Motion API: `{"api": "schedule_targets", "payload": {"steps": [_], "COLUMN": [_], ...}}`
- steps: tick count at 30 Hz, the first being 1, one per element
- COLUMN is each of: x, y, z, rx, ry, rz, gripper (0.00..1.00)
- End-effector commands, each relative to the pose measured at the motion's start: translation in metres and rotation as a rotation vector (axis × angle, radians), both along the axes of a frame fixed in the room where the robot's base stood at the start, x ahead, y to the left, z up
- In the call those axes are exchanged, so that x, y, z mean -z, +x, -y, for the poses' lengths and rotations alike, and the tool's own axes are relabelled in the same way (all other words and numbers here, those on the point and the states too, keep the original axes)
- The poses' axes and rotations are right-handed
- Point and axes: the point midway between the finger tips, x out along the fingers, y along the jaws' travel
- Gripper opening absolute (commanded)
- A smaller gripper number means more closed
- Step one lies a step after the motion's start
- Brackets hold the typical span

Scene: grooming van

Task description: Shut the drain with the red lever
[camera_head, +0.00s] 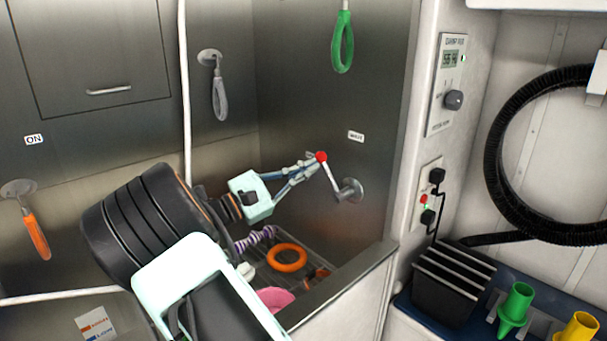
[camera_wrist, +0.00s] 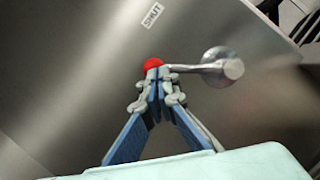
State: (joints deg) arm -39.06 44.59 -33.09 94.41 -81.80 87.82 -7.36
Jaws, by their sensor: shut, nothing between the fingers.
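The red lever is a metal arm with a red ball knob (camera_head: 321,156) on a round wall pivot (camera_head: 349,190), on the steel tub's right wall. In the head view the arm slants up and left from the pivot. In the wrist view the red knob (camera_wrist: 153,64) shows just beyond my fingertips, with the pivot (camera_wrist: 222,67) to its right. My gripper (camera_head: 313,166) is shut and empty, its tips at the knob. I cannot tell whether they touch it. The drain itself is not clearly visible.
An orange ring (camera_head: 287,257), a striped toy (camera_head: 256,238) and a pink item (camera_head: 275,299) lie in the tub below my arm. A green loop (camera_head: 343,42) hangs above the lever. The tub's front edge and a control panel (camera_head: 447,84) are to the right.

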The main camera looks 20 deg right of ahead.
Motion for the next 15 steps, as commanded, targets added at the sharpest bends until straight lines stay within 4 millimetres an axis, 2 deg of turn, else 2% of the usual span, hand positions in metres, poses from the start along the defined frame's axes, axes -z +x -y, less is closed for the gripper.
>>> {"api": "schedule_targets", "payload": {"steps": [6,15], "x": [-0.014,-0.023], "y": [-0.013,-0.03], "z": [0.006,0.013], "rx": [0.003,0.002], "ry": [0.078,0.164], "rz": [0.19,0.398], "gripper": [0.0,0.0]}}
